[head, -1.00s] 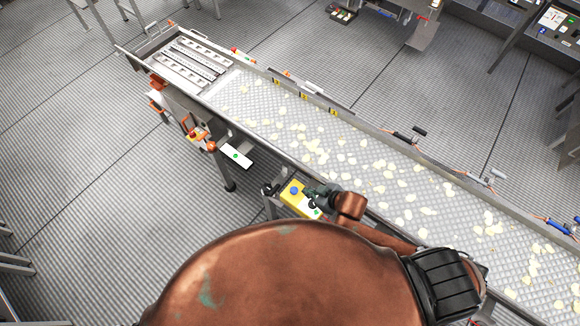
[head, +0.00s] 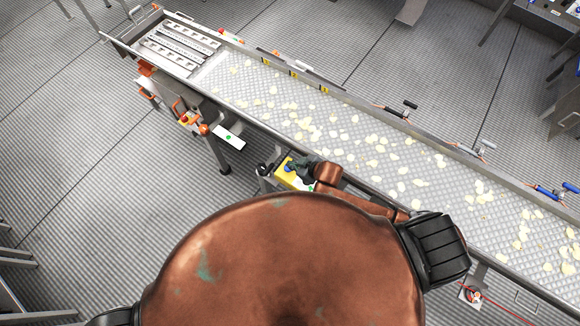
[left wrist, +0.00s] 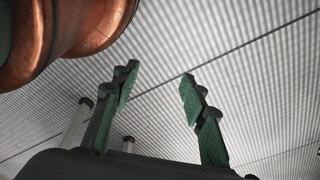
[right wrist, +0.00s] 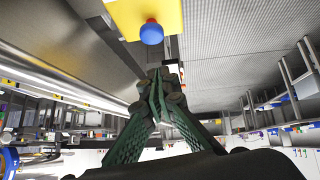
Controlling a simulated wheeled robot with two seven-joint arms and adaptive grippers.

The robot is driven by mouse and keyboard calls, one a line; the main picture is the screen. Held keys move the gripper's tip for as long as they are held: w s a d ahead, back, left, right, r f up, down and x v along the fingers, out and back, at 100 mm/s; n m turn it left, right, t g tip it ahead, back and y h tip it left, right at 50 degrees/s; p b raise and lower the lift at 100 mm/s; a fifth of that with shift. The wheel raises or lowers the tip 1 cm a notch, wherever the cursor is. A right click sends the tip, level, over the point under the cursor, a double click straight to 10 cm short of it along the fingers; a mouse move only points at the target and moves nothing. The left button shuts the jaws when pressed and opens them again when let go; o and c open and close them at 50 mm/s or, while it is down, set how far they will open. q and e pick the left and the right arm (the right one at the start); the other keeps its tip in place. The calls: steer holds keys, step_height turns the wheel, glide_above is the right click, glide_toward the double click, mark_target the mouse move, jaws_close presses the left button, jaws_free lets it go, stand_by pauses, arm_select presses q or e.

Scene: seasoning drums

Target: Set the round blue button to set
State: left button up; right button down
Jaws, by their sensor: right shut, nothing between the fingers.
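The round blue button (right wrist: 151,33) sticks out from a yellow box (right wrist: 135,14) at the top of the right wrist view. In the head view the blue button (head: 288,168) is partly covered by my right gripper (head: 296,169), on the yellow box (head: 283,179) beside the conveyor. My right gripper (right wrist: 160,78) is shut and empty; its fingertips lie just below the button in the right wrist view. I cannot tell whether they touch it. My left gripper (left wrist: 158,82) is open and empty above the floor, and is not visible in the head view.
The long conveyor (head: 262,104) with scattered pale chips runs diagonally past the box. A white panel with a green button (head: 229,138) and a red-and-yellow control (head: 188,119) hang along its near side. Bare floor (head: 90,190) lies to the left.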

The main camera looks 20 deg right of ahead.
mark_target(287, 168)
steer(key=f, duration=0.1)
steer(key=w+f, duration=0.1)
steer(key=f, duration=0.2)
steer(key=shift+w+a+f, duration=0.15)
steer(key=shift+w+a, duration=0.1)
steer(key=shift+w, duration=0.1)
steer(key=shift+f, duration=0.35)
steer(key=shift+s+d+f, duration=0.15)
steer(key=shift+s+f, duration=0.05)
steer(key=shift+f, duration=0.1)
steer(key=shift+w+f, duration=0.1)
steer(key=shift+w, duration=0.05)
steer(key=shift+f, duration=1.05)
steer(key=shift+r+p, duration=0.35)
steer(key=shift+r, duration=0.15)
steer(key=r+p, duration=0.4)
steer(key=shift+s+a, duration=0.2)
steer(key=shift+s, duration=0.1)
arm_select(q)
steer(key=shift+s+a+r+b, duration=0.1)
steer(key=shift+s+r+b, duration=0.65)
steer(key=shift+s+r, duration=0.8)
arm_select(e)
steer(key=v, duration=0.9)
